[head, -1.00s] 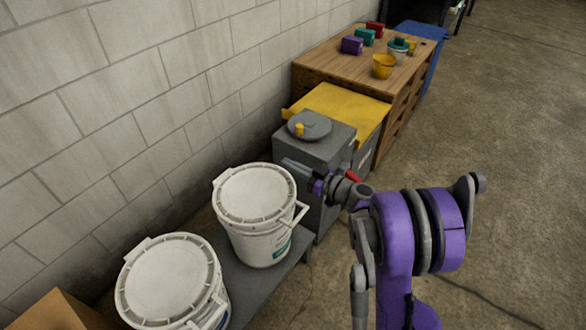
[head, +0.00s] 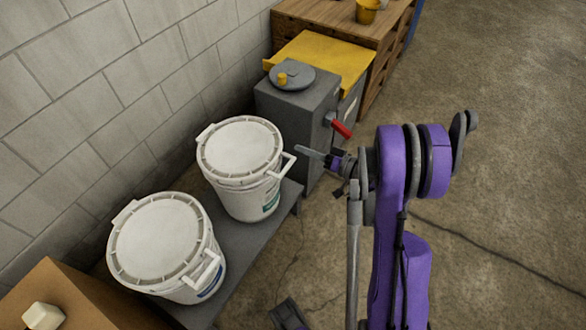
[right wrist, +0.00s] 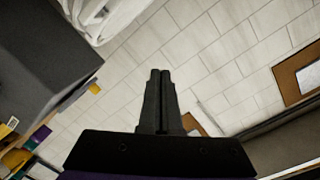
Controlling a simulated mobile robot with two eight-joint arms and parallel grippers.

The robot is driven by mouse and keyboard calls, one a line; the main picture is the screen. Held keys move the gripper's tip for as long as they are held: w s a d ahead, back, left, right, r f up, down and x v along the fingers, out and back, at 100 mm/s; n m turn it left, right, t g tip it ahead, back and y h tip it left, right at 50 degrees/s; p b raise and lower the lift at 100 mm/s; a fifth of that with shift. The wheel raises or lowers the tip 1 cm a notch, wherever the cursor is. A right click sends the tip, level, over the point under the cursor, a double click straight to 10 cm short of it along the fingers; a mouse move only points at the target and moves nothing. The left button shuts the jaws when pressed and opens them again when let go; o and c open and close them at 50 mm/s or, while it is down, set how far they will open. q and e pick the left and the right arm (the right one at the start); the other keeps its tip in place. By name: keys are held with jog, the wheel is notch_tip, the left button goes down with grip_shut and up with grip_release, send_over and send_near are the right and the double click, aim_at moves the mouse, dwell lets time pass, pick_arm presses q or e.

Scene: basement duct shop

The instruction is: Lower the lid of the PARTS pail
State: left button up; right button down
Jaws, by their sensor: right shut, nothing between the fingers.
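Two white pails stand on a low dark bench: the farther pail (head: 240,165) and the nearer pail (head: 165,245). Each has a ribbed round white lid lying flat on its top, the farther lid (head: 240,148) and the nearer lid (head: 158,236). I cannot read a PARTS label on either. My right gripper (head: 300,150) is shut and empty, just right of the farther pail's lid and close to its side handle. In the right wrist view its fingers (right wrist: 160,73) are together, with part of a white pail (right wrist: 95,15) at the top left. My left gripper is not in view.
A grey cabinet (head: 285,115) with a red-gripped lever (head: 340,129) and a grey disc (head: 292,76) on top stands behind the pails. A wooden bench (head: 330,22) is beyond it. A cardboard box (head: 85,295) is at the lower left. Floor at right is clear.

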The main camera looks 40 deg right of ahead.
jog(key=s+d+f+m+g+h+b, duration=0.1)
jog(key=s+f+m+g+b, duration=0.15)
jog(key=f+m, duration=0.8)
jog(key=s+d+f+m+g+b, duration=0.1)
jog(key=s+f+m, duration=0.2)
jog(key=m, duration=1.4)
jog(key=b+x, duration=0.2)
jog(key=x, duration=0.8)
notch_tip(320, 180, up, 4)
jog(key=shift+w+p, duration=0.15)
jog(key=shift+p, duration=0.15)
